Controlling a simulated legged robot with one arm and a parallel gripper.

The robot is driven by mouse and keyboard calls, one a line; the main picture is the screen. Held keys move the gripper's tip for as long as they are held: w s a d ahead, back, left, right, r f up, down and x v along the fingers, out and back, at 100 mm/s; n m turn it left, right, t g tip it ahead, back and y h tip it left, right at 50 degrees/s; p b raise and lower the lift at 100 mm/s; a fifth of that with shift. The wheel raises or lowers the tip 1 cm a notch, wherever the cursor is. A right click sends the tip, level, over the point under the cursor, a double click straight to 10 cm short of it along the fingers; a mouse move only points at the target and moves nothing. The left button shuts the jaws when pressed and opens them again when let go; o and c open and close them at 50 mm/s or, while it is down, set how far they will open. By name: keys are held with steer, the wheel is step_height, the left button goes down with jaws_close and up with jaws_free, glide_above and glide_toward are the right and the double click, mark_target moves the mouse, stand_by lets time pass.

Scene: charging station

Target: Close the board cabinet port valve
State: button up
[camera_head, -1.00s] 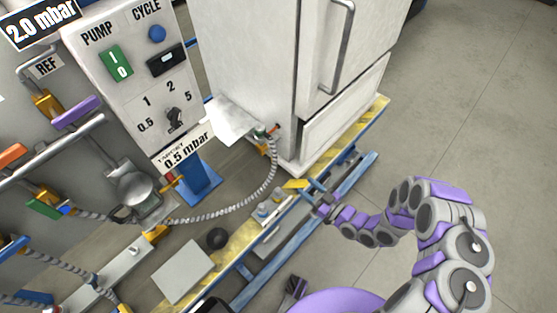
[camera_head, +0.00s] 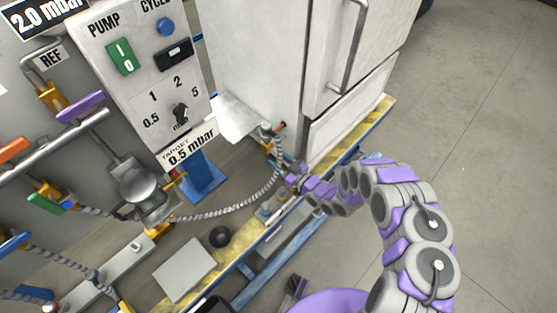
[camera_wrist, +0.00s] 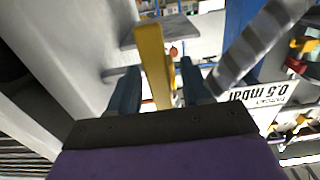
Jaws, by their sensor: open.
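The hose (camera_wrist: 248,45) passes close to the right finger in the wrist view. The control panel (camera_head: 145,75) and a blue post (camera_head: 203,180) stand left of the cabinet. A yellow-edged platform (camera_head: 232,262) lies below. The floor at right is clear.

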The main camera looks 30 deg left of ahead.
steer(key=shift+a, duration=0.2)
steer(key=shift+d, duration=0.15)
steer(key=shift+r, duration=0.1)
steer(key=shift+c, duration=0.6)
jaws_close()
